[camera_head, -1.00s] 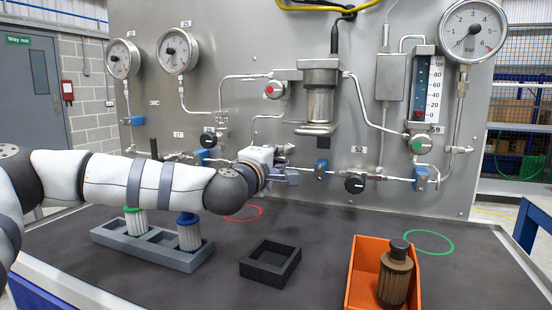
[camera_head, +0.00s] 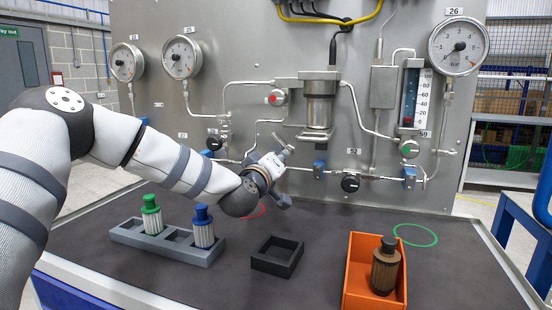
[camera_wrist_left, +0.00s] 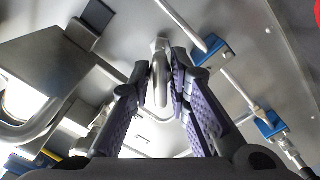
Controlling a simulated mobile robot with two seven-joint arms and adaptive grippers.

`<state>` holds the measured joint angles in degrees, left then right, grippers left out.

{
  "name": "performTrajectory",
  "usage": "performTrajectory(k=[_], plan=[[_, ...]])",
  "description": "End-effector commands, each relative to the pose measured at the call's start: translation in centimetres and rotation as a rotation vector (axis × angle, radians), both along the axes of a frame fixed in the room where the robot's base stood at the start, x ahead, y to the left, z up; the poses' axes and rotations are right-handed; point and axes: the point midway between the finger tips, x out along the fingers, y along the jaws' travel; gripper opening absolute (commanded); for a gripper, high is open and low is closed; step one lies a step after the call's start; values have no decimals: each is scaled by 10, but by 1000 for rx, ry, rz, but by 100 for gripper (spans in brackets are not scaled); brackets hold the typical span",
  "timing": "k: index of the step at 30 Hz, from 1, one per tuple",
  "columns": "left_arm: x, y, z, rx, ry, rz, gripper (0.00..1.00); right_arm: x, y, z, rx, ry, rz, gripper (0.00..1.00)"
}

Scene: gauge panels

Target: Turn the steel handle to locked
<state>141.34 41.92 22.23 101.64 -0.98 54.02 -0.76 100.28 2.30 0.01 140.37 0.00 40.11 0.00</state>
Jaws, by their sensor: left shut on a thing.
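My left gripper (camera_head: 281,152) is at the lower middle of the steel panel, in front of the pipe run. In the left wrist view the steel handle (camera_wrist_left: 159,88), a rounded silver bar, lies between the purple-padded fingers of my left gripper (camera_wrist_left: 164,68), which are shut on it. In the head view the gripper and wrist cover most of the handle, so its exact angle is hard to tell. My right gripper is not in view.
Pipes, blue-bodied valves (camera_head: 319,168) and a black knob (camera_head: 350,184) are close to the right. On the bench stand a grey rack (camera_head: 125,234) with green and blue-topped parts, a black square holder (camera_head: 270,264), and an orange bin (camera_head: 358,248) holding a brown bottle (camera_head: 386,268).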

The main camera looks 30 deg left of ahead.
Motion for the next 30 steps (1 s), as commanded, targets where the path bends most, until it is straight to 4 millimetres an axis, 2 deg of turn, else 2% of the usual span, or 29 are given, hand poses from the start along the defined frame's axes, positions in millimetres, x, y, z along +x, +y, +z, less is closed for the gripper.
performTrajectory(k=[18,30], plan=[[1,0,1,534,124,2,0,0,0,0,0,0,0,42],[1,0,1,716,168,3,0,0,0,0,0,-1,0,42]])
